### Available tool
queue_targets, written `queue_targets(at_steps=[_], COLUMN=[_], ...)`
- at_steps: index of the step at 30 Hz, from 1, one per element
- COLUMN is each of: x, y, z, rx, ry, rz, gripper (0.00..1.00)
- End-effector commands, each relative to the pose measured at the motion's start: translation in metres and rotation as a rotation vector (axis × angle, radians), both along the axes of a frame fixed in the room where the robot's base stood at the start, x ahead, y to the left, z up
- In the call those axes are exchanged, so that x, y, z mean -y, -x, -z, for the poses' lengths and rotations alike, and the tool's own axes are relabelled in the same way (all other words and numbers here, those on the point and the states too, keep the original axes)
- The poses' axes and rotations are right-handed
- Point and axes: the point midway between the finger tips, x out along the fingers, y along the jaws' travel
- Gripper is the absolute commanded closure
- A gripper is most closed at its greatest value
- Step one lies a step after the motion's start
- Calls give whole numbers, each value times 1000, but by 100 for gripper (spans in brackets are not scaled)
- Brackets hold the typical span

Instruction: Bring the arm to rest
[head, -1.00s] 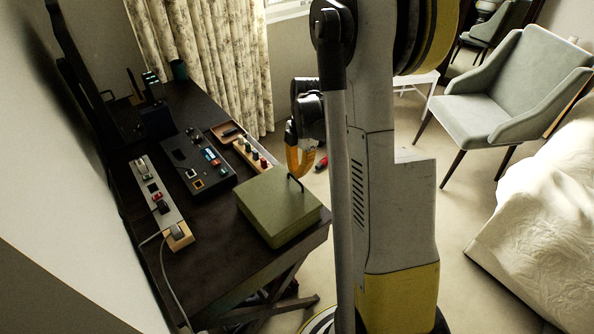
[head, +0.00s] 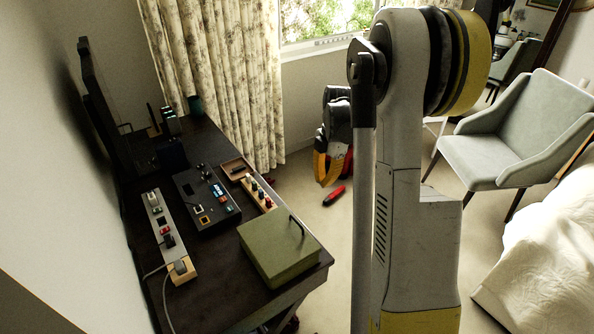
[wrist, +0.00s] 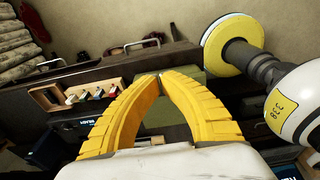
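My gripper (head: 328,182) hangs beside the desk's right edge in the head view, above the floor and to the right of the green box (head: 278,252). Its two yellow fingers show large in the wrist view (wrist: 160,77). Their tips meet, and I see nothing held between them. My grey and yellow arm stands upright in the middle of the head view and hides part of the floor. The green box, with a dark handle on its lid, sits closed on the near right corner of the desk. It shows partly behind the fingers in the wrist view.
The dark desk (head: 222,300) carries a power strip (head: 161,222), a black control panel (head: 207,203) and a wooden tray (head: 262,190). A red object (head: 334,195) lies on the floor. A grey chair (head: 490,160) and a bed (head: 545,260) stand right. Curtains (head: 215,80) hang behind.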

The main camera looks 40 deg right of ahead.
Motion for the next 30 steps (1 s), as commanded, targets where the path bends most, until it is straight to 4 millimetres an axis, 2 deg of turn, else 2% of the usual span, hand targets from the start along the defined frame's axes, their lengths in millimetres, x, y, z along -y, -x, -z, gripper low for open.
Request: queue_targets(at_steps=[7, 11, 14, 16, 21, 25, 30], x=[1, -16, -45, -73, -138, -182, -230], y=[0, 0, 3, 9, 35, 63, 103], z=[-2, -18, -44, -65, -107, -126, -134], rx=[1, 13, 44, 80, 185, 268, 356], ry=[1, 19, 46, 63, 57, -1, -141], rz=[3, 68, 199, 323, 648, 892, 1190], gripper=[100, 100, 100, 100, 100, 100, 100])
